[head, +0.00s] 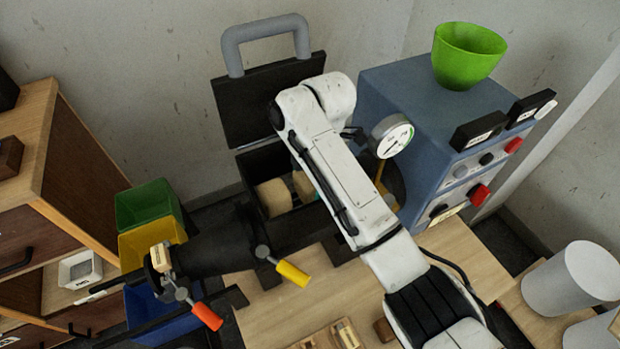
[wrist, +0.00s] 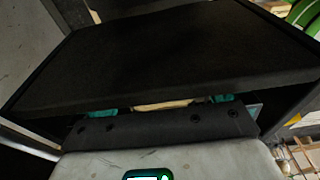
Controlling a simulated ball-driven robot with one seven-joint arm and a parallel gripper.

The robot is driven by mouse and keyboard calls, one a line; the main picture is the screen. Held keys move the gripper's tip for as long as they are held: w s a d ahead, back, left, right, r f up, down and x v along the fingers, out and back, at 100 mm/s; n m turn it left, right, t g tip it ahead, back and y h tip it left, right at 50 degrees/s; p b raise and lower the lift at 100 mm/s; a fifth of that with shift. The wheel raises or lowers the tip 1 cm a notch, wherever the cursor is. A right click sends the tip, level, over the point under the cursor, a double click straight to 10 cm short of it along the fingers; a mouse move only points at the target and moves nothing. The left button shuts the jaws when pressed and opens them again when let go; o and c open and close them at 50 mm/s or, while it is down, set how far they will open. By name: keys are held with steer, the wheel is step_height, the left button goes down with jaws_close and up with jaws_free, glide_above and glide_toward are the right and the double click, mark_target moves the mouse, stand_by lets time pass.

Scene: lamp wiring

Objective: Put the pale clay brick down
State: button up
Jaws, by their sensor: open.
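My gripper (wrist: 161,106) is open, with a teal fingertip on each side in the wrist view. A strip of something pale (wrist: 165,104) shows between the fingertips; it may be the pale clay brick, but most of it is hidden. I cannot tell whether the fingers touch it. In the head view my arm reaches over the open black box (head: 252,163), and the gripper is mostly hidden behind my arm. Two pale, rounded pieces (head: 274,197) show inside this box, and I cannot tell whether either is the brick.
The box's raised lid (head: 262,100) stands behind my arm. A blue-grey cabinet (head: 425,95) with a gauge (head: 392,137) and green bowl (head: 467,55) is close on the right. Yellow-handled (head: 293,273) and orange-handled (head: 207,316) levers stick out in front. Bare tabletop shows (head: 300,300).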

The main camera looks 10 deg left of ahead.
step_height(320, 180, up, 12)
steer(key=w+d+p, duration=0.1)
steer(key=p, duration=0.3)
steer(key=shift+d+r, duration=0.15)
steer(key=shift+d, duration=0.05)
stand_by(0.7)
